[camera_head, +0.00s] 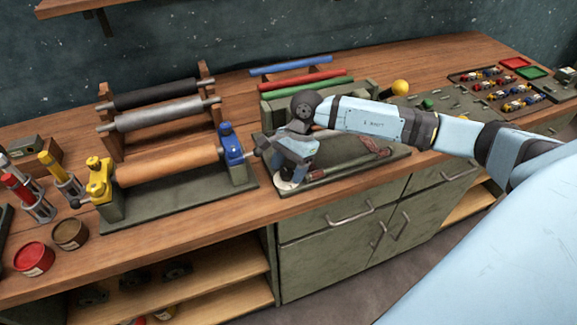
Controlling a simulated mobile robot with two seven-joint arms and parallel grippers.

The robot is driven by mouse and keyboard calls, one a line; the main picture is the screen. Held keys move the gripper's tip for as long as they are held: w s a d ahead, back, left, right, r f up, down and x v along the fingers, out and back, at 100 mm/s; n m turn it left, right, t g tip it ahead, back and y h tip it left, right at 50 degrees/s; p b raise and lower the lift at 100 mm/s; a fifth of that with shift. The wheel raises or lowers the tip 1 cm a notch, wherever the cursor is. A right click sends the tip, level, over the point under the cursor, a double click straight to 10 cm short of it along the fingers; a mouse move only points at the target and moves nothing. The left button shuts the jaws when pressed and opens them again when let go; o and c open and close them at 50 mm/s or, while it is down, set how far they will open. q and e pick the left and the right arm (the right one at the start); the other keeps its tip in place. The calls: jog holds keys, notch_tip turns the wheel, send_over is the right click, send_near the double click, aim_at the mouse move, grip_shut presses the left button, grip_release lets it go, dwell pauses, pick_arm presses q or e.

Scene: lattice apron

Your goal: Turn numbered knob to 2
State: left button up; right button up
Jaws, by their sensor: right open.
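My right arm comes in from the right, and its gripper (279,163) hangs low over the left part of a dark green board, pointing down and to the left. Below it a pale round disc (289,184), possibly the numbered knob's dial, shows in part on the board (335,176). The gripper hides much of it, and no numbers can be read. The gripper is open; whether it touches the knob I cannot tell. My left gripper is not in view.
Left of the gripper stands a roller stand with a blue end block (231,145) and a yellow one (98,180). Blue, red and green bars (302,80) lie behind. A yellow ball (400,87) and coloured trays (515,63) are at right. Tins (33,258) stand at front left.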

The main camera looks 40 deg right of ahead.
jog(key=shift+c, duration=0.2)
jog(key=c, duration=0.9)
